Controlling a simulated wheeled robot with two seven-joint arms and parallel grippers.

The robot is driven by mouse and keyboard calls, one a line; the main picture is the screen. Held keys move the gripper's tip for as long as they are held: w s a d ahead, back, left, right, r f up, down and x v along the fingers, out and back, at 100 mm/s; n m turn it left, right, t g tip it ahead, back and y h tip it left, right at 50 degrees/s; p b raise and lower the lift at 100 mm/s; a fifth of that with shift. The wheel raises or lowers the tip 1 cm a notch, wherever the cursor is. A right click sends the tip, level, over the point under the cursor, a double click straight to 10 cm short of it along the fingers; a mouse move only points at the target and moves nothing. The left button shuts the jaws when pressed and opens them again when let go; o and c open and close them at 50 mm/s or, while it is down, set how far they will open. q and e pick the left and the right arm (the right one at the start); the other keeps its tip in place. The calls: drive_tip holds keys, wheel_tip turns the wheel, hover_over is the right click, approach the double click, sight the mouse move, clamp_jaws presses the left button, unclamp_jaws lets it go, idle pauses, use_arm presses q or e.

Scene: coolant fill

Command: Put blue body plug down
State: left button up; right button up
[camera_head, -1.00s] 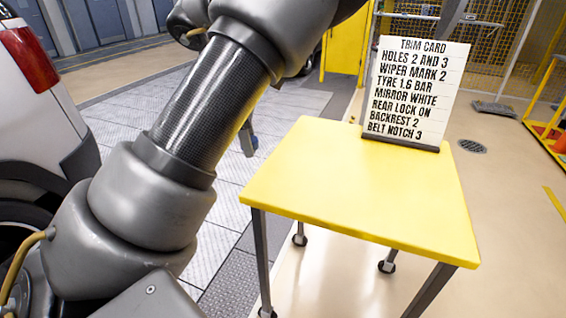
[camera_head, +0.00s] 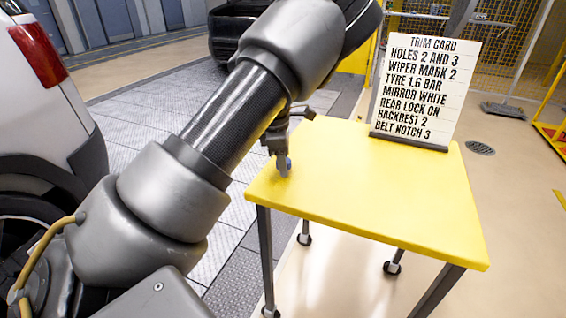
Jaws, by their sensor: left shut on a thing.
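The blue body plug (camera_head: 288,164) is a small blue piece at the tip of my left gripper (camera_head: 283,160), in the head view. The plug is partly hidden by the fingers. I cannot tell whether it touches the tabletop or hangs just above it. My left arm covers much of the left and middle of the view. My right gripper is not in view.
A white trim card (camera_head: 425,90) stands in a dark holder at the table's back right. The rest of the tabletop is bare. A white car (camera_head: 45,95) stands at the left and a dark car (camera_head: 228,35) behind. A floor drain (camera_head: 480,148) lies right of the table.

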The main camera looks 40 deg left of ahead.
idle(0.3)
use_arm(q)
drive_tip(key=shift+f, duration=0.15)
drive_tip(key=o, duration=0.8)
